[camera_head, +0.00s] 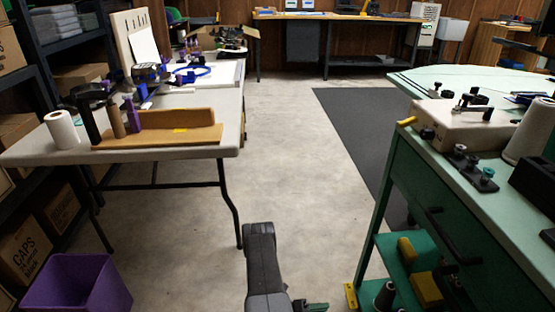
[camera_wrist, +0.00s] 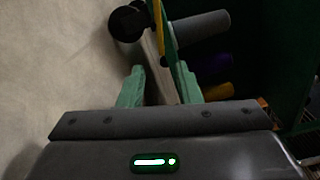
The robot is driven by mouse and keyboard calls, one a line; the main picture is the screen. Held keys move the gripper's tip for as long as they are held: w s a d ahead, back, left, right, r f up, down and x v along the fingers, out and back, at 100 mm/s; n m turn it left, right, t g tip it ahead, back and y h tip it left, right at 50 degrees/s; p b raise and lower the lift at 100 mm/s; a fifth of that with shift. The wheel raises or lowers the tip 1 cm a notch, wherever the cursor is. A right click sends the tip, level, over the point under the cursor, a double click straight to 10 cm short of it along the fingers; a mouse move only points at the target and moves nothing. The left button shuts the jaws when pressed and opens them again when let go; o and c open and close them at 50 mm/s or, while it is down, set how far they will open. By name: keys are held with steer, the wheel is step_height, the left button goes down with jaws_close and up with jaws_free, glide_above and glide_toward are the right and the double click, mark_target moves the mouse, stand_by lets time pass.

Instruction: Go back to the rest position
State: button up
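My gripper shows in the wrist view (camera_wrist: 158,72) as two green fingers with a gap between them. It is open, and I see nothing held between the fingers. Floor and parts of the green bench's lower area show behind it. In the head view my dark arm rises at the bottom centre, and a green bit of the gripper (camera_head: 316,306) shows at the bottom edge, low beside the green bench (camera_head: 435,203). The rest of the gripper is cut off there.
The green bench on the right carries a machine (camera_head: 460,122) and cones. Its lower shelf (camera_head: 408,256) holds spools. A folding table (camera_head: 180,152) stands left, a purple bin (camera_head: 78,284) below it. The concrete floor (camera_head: 290,150) between is clear, with a dark mat (camera_head: 365,140).

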mark_target(349, 304)
steer(key=shift+w+d+b, duration=0.15)
steer(key=shift+d+b, duration=0.15)
steer(key=shift+d, duration=1.5)
steer(key=shift+w+d+b, duration=0.15)
steer(key=shift+d+b, duration=0.2)
steer(key=shift+d, duration=1.45)
steer(key=shift+w+d+b, duration=0.15)
steer(key=shift+d+b, duration=0.15)
steer(key=shift+d, duration=1.5)
steer(key=a, duration=0.4)
steer(key=a+p, duration=0.1)
steer(key=a, duration=0.4)
steer(key=s+a+p, duration=0.1)
steer(key=a, duration=0.3)
steer(key=shift+a, duration=0.3)
steer(key=d, duration=0.4)
steer(key=d+b, duration=0.1)
steer(key=d, duration=0.4)
steer(key=w+d+b, duration=0.1)
steer(key=d, duration=0.3)
steer(key=shift+d+f, duration=0.1)
steer(key=shift+d, duration=0.15)
steer(key=shift+d+r, duration=0.1)
steer(key=shift+r, duration=0.1)
steer(key=shift+r+n, duration=0.2)
steer(key=shift+n, duration=0.6)
steer(key=shift+r+n, duration=0.15)
steer(key=shift+n, duration=0.65)
